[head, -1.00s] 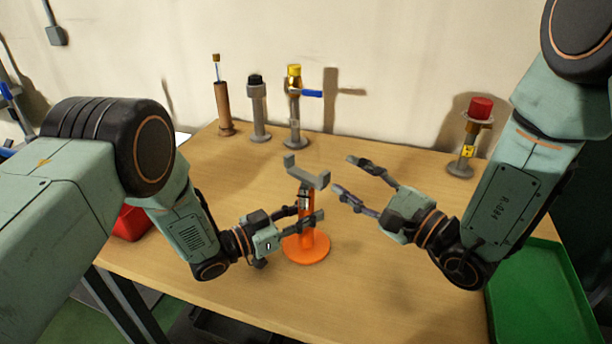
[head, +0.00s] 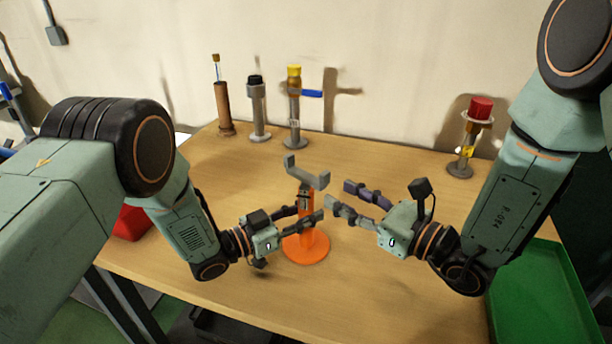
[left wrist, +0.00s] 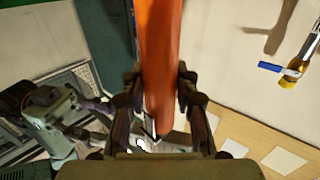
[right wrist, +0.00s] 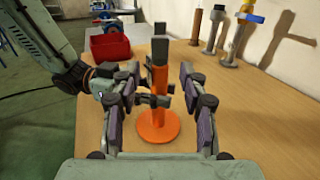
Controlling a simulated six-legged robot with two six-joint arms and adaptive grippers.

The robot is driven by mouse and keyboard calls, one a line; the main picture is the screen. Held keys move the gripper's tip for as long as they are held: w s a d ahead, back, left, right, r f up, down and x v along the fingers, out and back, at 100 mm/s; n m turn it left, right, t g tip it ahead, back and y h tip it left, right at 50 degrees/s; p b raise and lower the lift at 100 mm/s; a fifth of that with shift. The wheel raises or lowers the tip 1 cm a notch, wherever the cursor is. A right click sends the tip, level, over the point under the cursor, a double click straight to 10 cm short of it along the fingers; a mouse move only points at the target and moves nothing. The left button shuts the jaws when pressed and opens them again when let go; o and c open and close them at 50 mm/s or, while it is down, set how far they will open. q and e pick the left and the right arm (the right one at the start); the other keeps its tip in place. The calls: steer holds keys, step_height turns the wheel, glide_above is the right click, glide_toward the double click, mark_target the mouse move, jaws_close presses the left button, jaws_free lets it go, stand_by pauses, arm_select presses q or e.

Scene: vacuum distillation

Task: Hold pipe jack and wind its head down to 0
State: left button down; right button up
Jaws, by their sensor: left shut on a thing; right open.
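The pipe jack is an orange post on a round orange base (head: 308,248), with a grey V-shaped head (head: 308,173) on top. It stands upright on the table. My left gripper (head: 312,213) is shut on the orange post below the head; the post (left wrist: 160,60) fills the space between its fingers in the left wrist view. My right gripper (head: 338,194) is open and empty, just right of the jack near head height. In the right wrist view the jack (right wrist: 158,90) shows between the open fingers, apart from them.
A green tray (head: 540,300) lies at right, a red bin (head: 130,222) at left.

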mark_target(289, 168)
steer(key=x, duration=1)
jaws_close()
